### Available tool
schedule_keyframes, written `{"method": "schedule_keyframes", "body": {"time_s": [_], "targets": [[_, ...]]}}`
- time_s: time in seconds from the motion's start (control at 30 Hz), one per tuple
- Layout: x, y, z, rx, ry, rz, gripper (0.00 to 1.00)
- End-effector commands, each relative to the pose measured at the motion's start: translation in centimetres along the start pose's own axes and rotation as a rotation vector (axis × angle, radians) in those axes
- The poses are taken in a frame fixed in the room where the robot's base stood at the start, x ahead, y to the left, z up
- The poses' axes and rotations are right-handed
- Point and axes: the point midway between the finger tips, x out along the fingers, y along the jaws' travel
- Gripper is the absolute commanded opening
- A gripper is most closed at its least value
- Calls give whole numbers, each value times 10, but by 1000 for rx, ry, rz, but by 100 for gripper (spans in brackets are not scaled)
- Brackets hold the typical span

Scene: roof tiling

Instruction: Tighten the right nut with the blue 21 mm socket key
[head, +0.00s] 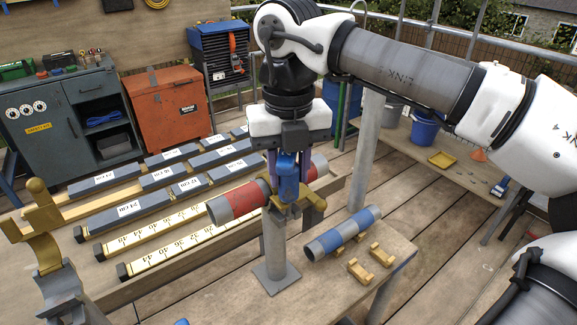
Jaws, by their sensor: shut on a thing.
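My gripper (288,164) points straight down near the middle of the head view. It is shut on the blue socket key (288,185), which stands upright between its fingers. The key's lower end is at the brass clamp (313,204) on top of a grey post (273,243). A grey and red pipe (240,201) lies in this clamp and sticks out on both sides. The right nut cannot be made out; the key and clamp hide that spot. I cannot tell whether the key sits fully on a nut.
A blue and grey pipe (343,233) and brass saddles (382,254) lie on the wooden bench (335,285) at right. Another brass clamp (43,225) stands at left. Slate-coloured bars (130,210) lie behind. An orange chest (168,108) and grey cabinet (68,120) stand at the back.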

Motion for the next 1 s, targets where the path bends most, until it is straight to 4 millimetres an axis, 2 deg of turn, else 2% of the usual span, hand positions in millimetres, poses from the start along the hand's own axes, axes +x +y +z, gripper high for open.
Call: {"method": "schedule_keyframes", "body": {"time_s": [0.27, 1.0], "targets": [[-7, 0, 0, -45, -1, 0, 0], [-44, 0, 0, -45, 0, 0, 0]]}}
